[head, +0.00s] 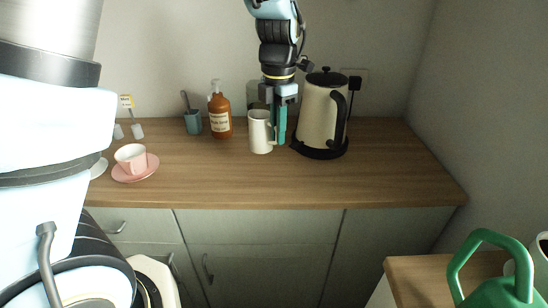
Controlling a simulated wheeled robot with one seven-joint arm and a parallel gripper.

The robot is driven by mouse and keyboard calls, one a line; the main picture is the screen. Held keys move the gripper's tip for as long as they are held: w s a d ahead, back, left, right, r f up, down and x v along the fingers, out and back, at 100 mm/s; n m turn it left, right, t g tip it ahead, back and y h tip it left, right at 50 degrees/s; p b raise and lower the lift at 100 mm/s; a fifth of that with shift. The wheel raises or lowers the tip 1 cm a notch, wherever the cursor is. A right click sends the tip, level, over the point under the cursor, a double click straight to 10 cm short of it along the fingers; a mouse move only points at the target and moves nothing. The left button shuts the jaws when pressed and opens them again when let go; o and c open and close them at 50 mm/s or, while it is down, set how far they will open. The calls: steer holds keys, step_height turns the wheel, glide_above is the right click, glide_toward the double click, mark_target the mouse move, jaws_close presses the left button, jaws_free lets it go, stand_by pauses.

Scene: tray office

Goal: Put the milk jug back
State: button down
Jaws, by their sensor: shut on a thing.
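The milk jug (260,135), a small white upright vessel, is at the back of the wooden counter (330,184), left of the kettle. My gripper (277,137) points down at the jug's right side, with its teal fingers shut on it. The fingers hide the jug's right edge, so its handle does not show clearly. I cannot tell whether the jug's base touches the counter or hangs just above it.
A cream kettle (317,115) with a black handle stands close right of my gripper. A brown pump bottle (220,116), a blue-grey cup (193,122) and a pink saucer (136,174) are left. A grey-green container (252,92) is behind. The counter's front is clear.

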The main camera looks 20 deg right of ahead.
steer(key=shift+f+p, duration=0.6)
steer(key=shift+f, duration=3.2)
steer(key=shift+f, duration=0.15)
steer(key=c, duration=0.9)
jaws_free()
